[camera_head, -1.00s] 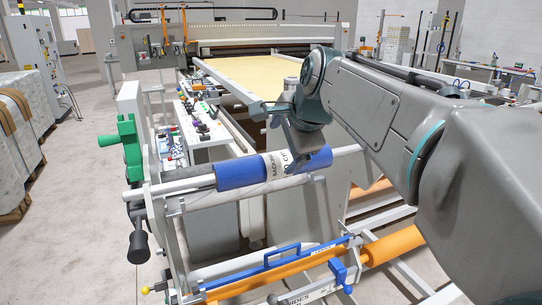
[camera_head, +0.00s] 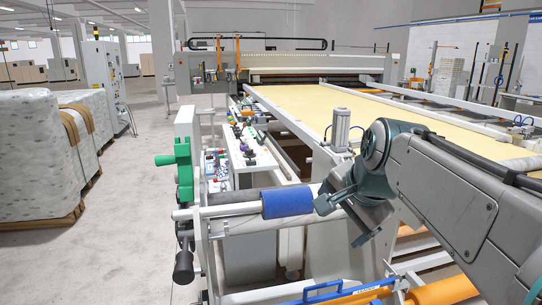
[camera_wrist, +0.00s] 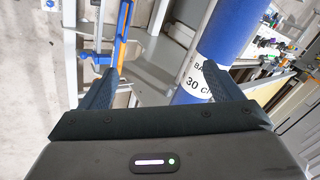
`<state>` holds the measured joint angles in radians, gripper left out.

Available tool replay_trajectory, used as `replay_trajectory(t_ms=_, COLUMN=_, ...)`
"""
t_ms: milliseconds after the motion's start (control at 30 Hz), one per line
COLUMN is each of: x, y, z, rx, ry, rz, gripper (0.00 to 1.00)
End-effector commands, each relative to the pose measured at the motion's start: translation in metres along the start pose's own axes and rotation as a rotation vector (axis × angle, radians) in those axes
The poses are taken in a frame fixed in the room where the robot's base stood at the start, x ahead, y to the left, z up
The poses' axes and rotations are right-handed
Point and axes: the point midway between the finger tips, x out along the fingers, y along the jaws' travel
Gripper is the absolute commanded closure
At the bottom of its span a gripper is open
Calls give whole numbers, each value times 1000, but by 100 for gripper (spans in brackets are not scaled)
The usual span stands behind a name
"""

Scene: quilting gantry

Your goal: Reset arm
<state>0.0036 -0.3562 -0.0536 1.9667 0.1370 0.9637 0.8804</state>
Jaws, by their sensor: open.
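My gripper (camera_head: 345,220) is open, with its two fingers apart and pointing down toward the roller bars at the front of the machine. In the wrist view my gripper (camera_wrist: 159,74) has nothing between its fingers. A blue roll (camera_head: 287,202) with a white printed label lies on a bar. In the head view its right part is hidden behind my gripper. In the wrist view the blue roll (camera_wrist: 232,32) runs down behind the right finger. I cannot tell whether that finger touches it.
A green handle (camera_head: 175,155) is on the machine frame at left. A yellow quilting bed (camera_head: 400,115) stretches back behind my arm. A blue-handled orange bar (camera_head: 335,292) is low in front. Wrapped stacks (camera_head: 40,150) stand at far left, with open floor between.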

Motion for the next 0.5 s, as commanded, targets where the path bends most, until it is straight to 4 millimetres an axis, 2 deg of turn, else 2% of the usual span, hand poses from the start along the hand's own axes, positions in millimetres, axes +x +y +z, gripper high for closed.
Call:
replay_trajectory(t_ms=33, x=11, y=20, z=13, rx=-97, ry=-16, rz=37, gripper=14)
replay_trajectory(t_ms=300, x=57, y=118, z=71, rx=-640, ry=-134, rz=189, gripper=14)
replay_trajectory(t_ms=400, x=68, y=147, z=87, rx=-797, ry=-180, rz=222, gripper=14)
replay_trajectory(t_ms=500, x=74, y=168, z=98, rx=-905, ry=-217, rz=243, gripper=14)
